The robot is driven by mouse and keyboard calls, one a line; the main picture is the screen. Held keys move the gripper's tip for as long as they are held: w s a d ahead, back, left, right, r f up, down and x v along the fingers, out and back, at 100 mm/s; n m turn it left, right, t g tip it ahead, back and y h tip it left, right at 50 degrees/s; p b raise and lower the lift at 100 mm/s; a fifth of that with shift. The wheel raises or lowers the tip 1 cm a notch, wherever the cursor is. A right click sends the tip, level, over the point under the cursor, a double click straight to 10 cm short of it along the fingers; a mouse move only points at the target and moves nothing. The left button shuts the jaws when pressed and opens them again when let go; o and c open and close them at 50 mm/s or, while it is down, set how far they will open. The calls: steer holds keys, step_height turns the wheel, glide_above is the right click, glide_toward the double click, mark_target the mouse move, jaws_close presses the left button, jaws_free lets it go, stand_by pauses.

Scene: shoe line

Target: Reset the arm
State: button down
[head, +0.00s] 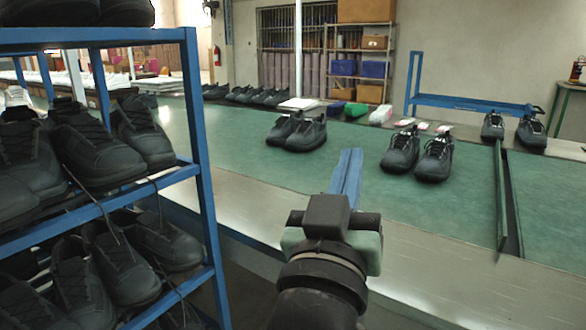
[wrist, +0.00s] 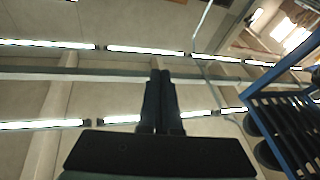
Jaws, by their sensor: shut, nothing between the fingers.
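My gripper (wrist: 159,80) shows in the wrist view with its two dark fingers side by side, shut and empty. The wrist view looks up toward the ceiling and its lights. In the head view my arm rises from the bottom middle, in front of the green table, and its dark wrist end hides part of the table's front edge.
A blue rack (head: 207,190) full of black shoes stands close at the left; it also shows in the wrist view (wrist: 262,95). Black shoe pairs (head: 297,133) and (head: 418,154) stand on the green table (head: 350,190). Shelves (head: 359,50) stand behind.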

steer(key=s+a+r+n+t+y, duration=0.1)
steer(key=s+a+r+t+y, duration=0.2)
steer(key=s+r, duration=0.4)
steer(key=s+a+r+t+y, duration=0.3)
steer(key=s+r+t, duration=0.15)
steer(key=r, duration=0.45)
step_height(320, 180, up, 34)
steer(key=p, duration=3.5)
steer(key=shift+s+a+r+g, duration=0.15)
steer(key=shift+a+r+g, duration=0.1)
steer(key=shift+g, duration=0.2)
